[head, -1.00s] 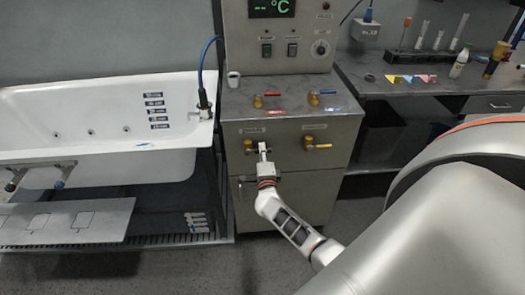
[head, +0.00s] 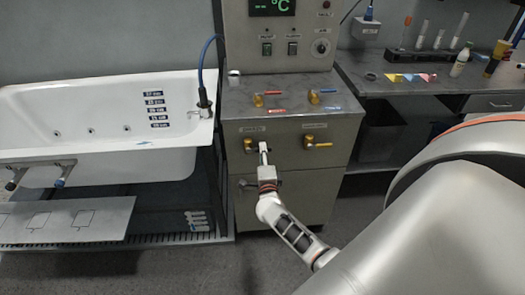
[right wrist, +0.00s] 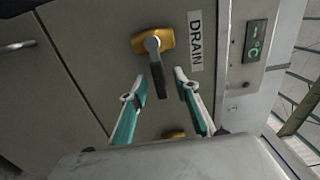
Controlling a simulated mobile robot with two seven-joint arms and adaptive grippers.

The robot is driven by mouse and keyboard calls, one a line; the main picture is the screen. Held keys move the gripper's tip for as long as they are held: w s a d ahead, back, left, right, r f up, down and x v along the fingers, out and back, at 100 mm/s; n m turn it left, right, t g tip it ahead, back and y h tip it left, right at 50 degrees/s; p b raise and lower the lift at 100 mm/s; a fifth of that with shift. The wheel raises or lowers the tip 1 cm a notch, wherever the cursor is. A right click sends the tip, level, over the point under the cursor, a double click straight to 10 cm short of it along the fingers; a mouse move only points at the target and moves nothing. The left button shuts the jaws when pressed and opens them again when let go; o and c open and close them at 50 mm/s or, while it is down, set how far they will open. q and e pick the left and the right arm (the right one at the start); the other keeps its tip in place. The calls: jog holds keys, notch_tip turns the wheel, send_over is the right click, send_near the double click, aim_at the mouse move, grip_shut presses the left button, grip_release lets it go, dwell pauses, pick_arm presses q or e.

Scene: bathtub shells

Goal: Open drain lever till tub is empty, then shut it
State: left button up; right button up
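The drain valve (head: 249,145) is the left yellow valve on the front of the grey cabinet. In the right wrist view its dark lever (right wrist: 157,78) sticks out from the yellow body beside a DRAIN label (right wrist: 196,40); seen from the head, the lever points right, roughly level. My right gripper (head: 263,150) is at this lever. In the right wrist view the gripper (right wrist: 161,86) is open, its fingertips apart on either side of the lever's free end. The white tub (head: 100,125) is at left; I cannot tell its water level. My left gripper is out of view.
A second yellow valve (head: 317,144) sits to the right on the cabinet front. More small valves, one red (head: 272,93) and one blue (head: 326,91), are on the cabinet top with a white cup (head: 234,79). A side bench (head: 440,85) holds bottles.

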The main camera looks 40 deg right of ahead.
jog(key=v, duration=0.9)
jog(key=shift+s+a, duration=0.25)
jog(key=shift+s, duration=0.05)
jog(key=s+a+f+n+y, duration=0.1)
jog(key=s+a+n+y, duration=0.15)
jog(key=a+n, duration=0.3)
jog(key=s+a+f+n+t+y, duration=0.1)
jog(key=s+a+n+y, duration=0.1)
jog(key=a+n+y, duration=0.3)
jog(key=s+a+f+n+y, duration=0.1)
jog(key=s+a+n+y, duration=0.1)
jog(key=a+n, duration=0.35)
jog(key=s+a+f+n+g+y, duration=0.1)
jog(key=s+a+f+n+g, duration=0.1)
jog(key=s+n, duration=0.4)
jog(key=s+a+f+n+g+y, duration=0.1)
jog(key=s+a+f+n+g, duration=0.2)
jog(key=s+n, duration=0.3)
jog(key=shift+s+f+n+g, duration=0.3)
jog(key=shift+s+f, duration=0.5)
jog(key=shift+s, duration=0.3)
jog(key=shift+y, duration=0.25)
